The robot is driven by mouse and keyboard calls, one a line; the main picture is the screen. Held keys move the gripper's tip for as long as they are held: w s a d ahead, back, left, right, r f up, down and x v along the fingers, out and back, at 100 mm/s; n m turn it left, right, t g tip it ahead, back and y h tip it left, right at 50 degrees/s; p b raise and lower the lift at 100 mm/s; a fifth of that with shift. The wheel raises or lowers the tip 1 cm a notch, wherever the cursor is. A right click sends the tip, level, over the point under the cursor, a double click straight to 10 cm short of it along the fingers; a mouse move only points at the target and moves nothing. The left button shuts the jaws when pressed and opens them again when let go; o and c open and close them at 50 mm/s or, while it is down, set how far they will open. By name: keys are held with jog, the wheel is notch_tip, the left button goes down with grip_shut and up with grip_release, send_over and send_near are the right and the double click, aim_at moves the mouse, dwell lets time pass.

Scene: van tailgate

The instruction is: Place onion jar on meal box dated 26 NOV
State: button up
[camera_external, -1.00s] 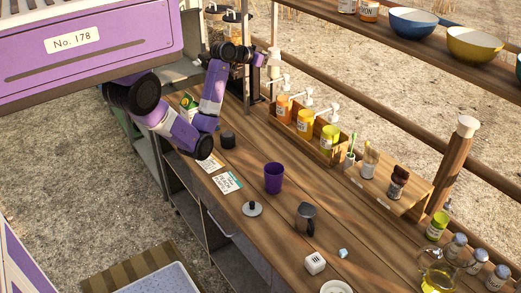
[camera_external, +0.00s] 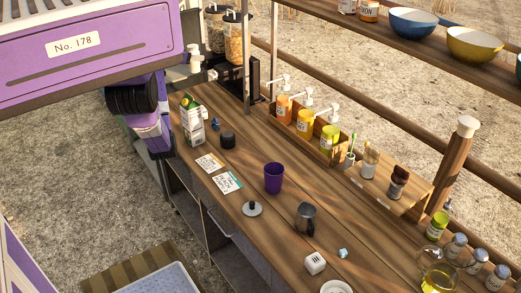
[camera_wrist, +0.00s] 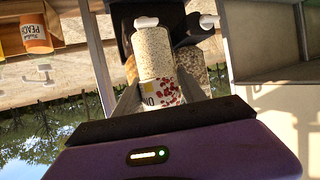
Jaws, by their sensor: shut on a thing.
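My gripper (camera_wrist: 158,92) shows in the wrist view with a finger on each side of a small jar-like thing with a white label (camera_wrist: 172,93), red spots and dark letters that read partly as "NO". It is shut on this thing, and I take it for the onion jar; the full name is not legible. No meal box with a readable 26 NOV date shows in either view.
Grain dispensers (camera_external: 237,40) stand at the counter's far end.

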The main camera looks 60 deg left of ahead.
notch_tip(320, 180, down, 19)
jog(key=shift+f+p, duration=0.1)
jog(key=shift+p, duration=0.25)
jog(key=shift+f, duration=0.1)
jog(key=o, duration=1.5)
jog(key=shift+s+r, duration=0.1)
jog(key=shift+r, duration=0.15)
jog(key=b+v, duration=0.1)
jog(key=v, duration=1)
jog(key=shift+s+d+r, duration=0.15)
jog(key=shift+s+r, duration=0.05)
jog(key=shift+s, duration=0.1)
